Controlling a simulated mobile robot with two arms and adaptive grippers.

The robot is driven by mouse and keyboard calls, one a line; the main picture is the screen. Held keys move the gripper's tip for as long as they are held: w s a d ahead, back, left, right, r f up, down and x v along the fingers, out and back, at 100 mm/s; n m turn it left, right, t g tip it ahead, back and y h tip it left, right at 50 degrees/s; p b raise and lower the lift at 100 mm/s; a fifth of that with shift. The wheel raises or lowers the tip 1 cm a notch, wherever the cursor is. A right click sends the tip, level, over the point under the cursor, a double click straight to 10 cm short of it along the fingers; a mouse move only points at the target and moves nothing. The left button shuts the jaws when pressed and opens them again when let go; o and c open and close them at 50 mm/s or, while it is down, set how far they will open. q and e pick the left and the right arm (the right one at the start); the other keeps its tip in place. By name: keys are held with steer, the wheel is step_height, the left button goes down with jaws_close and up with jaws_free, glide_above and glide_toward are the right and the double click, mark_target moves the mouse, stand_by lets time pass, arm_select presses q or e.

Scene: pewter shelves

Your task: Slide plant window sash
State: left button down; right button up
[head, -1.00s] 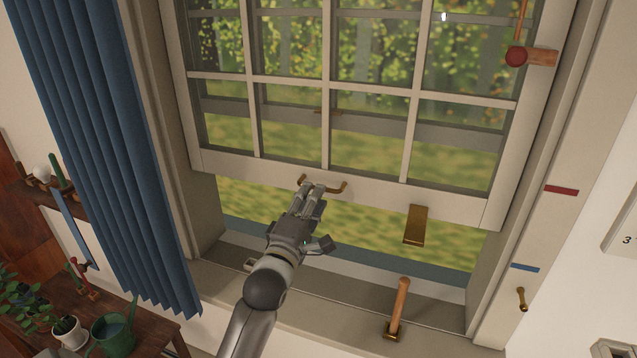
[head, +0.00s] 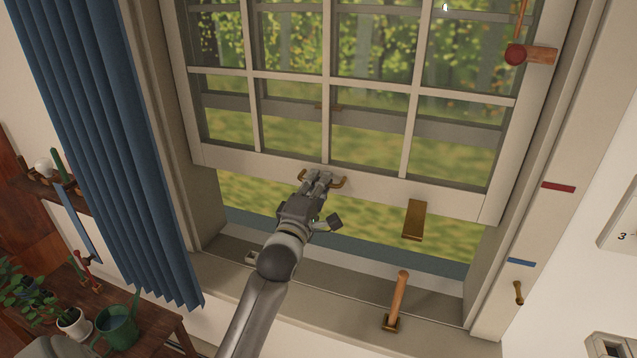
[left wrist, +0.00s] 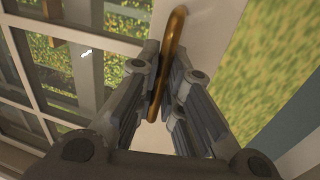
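The white window sash (head: 380,190) with several panes is partly raised, with an open gap under its bottom rail. A brass pull handle (head: 336,184) is fixed on that rail. My left gripper (head: 319,179) is at this handle, reaching up from below. In the left wrist view the brass handle (left wrist: 170,45) runs between the two fingertips, which look closed onto it; the exact contact is partly hidden. My right gripper is not in view.
A brass plate (head: 414,220) hangs by the rail, and a wooden-handled lever (head: 399,298) stands on the sill. Red (head: 558,187) and blue (head: 522,262) marks are on the right frame. A blue curtain (head: 110,150) hangs left, above a table with plants and a green watering can (head: 117,328).

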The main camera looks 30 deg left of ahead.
arm_select(q)
step_height(320, 180, down, 12)
steer(key=b, duration=0.6)
steer(key=shift+r+b, duration=0.2)
steer(key=shift+b, duration=0.15)
steer(key=shift+r, duration=0.1)
steer(key=c, duration=1.6)
jaws_free()
steer(key=shift+o, duration=0.2)
steer(key=v, duration=1.2)
